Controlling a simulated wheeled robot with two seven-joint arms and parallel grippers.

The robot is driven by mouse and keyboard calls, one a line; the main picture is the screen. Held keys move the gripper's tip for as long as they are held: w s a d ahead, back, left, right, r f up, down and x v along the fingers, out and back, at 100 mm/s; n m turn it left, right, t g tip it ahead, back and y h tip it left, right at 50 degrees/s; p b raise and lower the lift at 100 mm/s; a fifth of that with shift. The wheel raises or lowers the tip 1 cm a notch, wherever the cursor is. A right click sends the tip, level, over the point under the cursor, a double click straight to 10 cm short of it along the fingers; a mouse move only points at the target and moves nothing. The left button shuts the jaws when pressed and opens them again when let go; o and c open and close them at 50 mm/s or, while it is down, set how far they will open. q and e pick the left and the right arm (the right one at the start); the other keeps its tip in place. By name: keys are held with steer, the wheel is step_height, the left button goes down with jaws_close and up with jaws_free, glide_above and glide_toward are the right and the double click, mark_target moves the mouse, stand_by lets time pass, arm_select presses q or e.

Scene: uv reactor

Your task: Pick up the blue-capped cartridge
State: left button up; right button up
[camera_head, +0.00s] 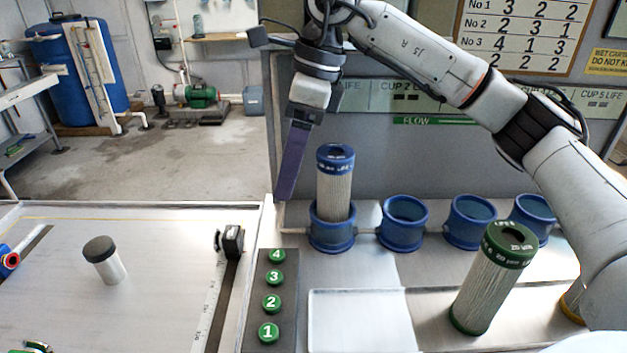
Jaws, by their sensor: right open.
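The blue-capped cartridge (335,190) stands upright in the leftmost blue cup (332,238), its pale pleated body rising above the rim. My right gripper (290,178) hangs just left of the cartridge's cap, pointing down and slightly tilted. It is open and apart from the cartridge in the picture. One long dark purple finger shows clearly; the other is mostly hidden behind it. My left gripper is not in view.
More blue cups (403,222) stand in a row to the right. A green-capped cartridge (492,280) stands in front of them. Green numbered buttons (272,303) line a grey strip. A white tray (360,320) is bare. A dark-capped cylinder (104,262) stands on the left table.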

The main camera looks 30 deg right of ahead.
mark_target(336, 152)
steer(key=shift+h, duration=0.7)
steer(key=d, duration=0.2)
steer(key=s+d, duration=0.1)
steer(key=d, duration=0.1)
steer(key=d+b, duration=0.1)
steer(key=d, duration=0.1)
steer(key=shift+s+d+f, duration=0.15)
steer(key=shift+s+d, duration=0.1)
steer(key=shift+s, duration=0.15)
steer(key=shift+s+d+f, duration=0.15)
steer(key=shift+d+f, duration=0.05)
steer(key=shift+d, duration=0.15)
steer(key=f, duration=0.6)
steer(key=shift+w+a+f, duration=0.1)
steer(key=shift+w+f, duration=0.1)
steer(key=shift+f, duration=0.2)
steer(key=c, duration=1.2)
steer(key=shift+r, duration=0.1)
